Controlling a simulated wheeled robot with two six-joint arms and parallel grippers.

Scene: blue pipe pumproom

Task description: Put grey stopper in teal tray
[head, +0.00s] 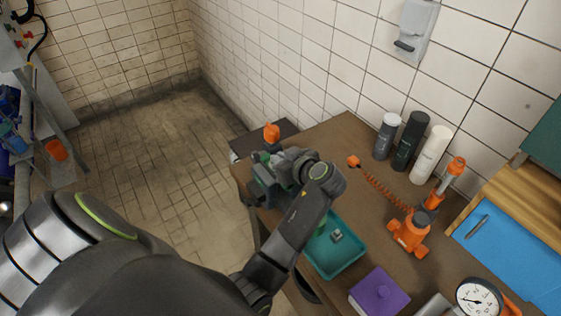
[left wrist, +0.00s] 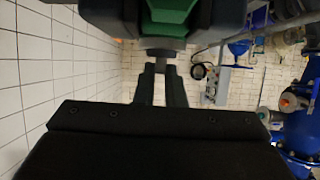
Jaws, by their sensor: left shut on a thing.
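My left gripper (head: 266,178) is at the left edge of the brown table, to the upper left of the teal tray (head: 351,264). In the left wrist view its two dark fingers (left wrist: 159,72) are close together, shut on a small dark grey piece (left wrist: 157,54), which I take to be the grey stopper. The piece is mostly hidden, and my arm covers it in the head view. The tray lies on the table, partly behind my arm. A small grey item (head: 337,236) and a green item (head: 321,229) show in it. My right gripper is not in view.
A purple box (head: 379,292) stands by the tray's near side. An orange tool with a coiled cord (head: 409,233), several bottles (head: 407,142) and a pressure gauge (head: 478,298) stand farther right. An orange-topped object (head: 271,132) is just beyond my gripper. Bare tabletop lies right of the tray.

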